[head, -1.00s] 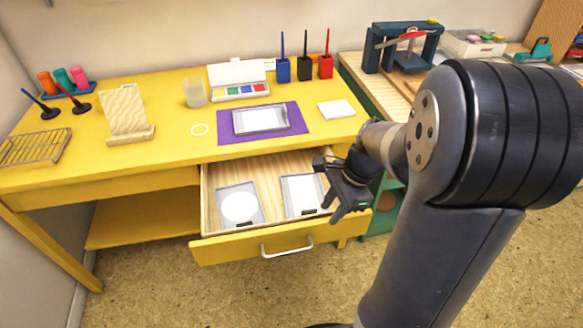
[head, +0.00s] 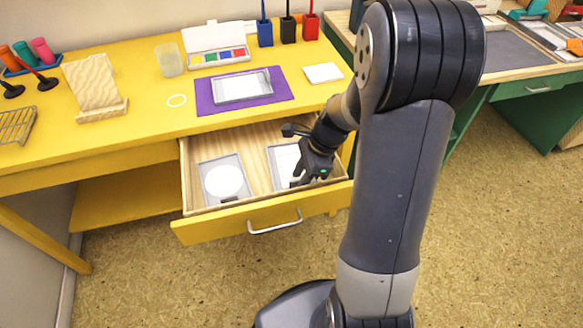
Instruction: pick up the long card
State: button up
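The open drawer (head: 232,207) of the yellow desk holds two shallow clear trays. The right tray holds a white card (head: 284,157), probably the long card; my gripper and arm hide part of it. The left tray (head: 206,169) holds a white round card (head: 222,182). My gripper (head: 311,180) is over the right part of the drawer, pointing down at the right tray. Its two dark fingers look apart, with nothing visible between them. Whether the fingertips touch the card or tray cannot be told.
The drawer's front and side walls surround the trays. On the desk (head: 130,137) are a purple mat (head: 203,103) with a clear tray, a white square card (head: 323,72), a paint set (head: 218,58), a cup (head: 168,59) and a wooden stand (head: 95,88). Floor in front is clear.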

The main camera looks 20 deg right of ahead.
jog(key=x, duration=0.2)
jog(key=shift+a+f, duration=0.15)
jog(key=shift+f, duration=0.2)
jog(key=shift+c, duration=0.3)
grip_shut()
